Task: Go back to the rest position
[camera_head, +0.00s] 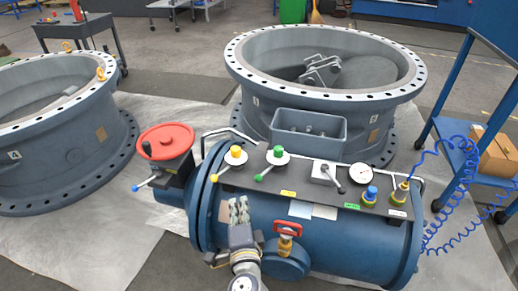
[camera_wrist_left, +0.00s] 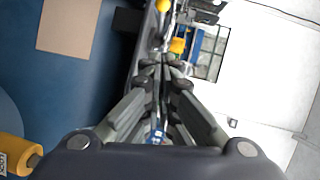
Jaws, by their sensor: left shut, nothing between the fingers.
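My left gripper (camera_head: 239,208) is in front of the blue cylindrical tank (camera_head: 340,240), in the lower middle of the head view. Its fingers point up towards the valve panel (camera_head: 310,178) on top of the tank. In the left wrist view the gripper (camera_wrist_left: 165,62) shows with its fingertips together and nothing held between them. The blue tank side (camera_wrist_left: 60,110) fills the left of that view. My right gripper is not seen in either view.
The tank carries a red handwheel (camera_head: 166,141), a yellow-knobbed valve (camera_head: 236,155), a green-knobbed valve (camera_head: 278,156), a gauge (camera_head: 360,175) and a red-handled tap (camera_head: 287,229) close right of the gripper. Large flanged valve bodies (camera_head: 325,100) stand behind. Floor sheeting (camera_head: 100,245) at left is clear.

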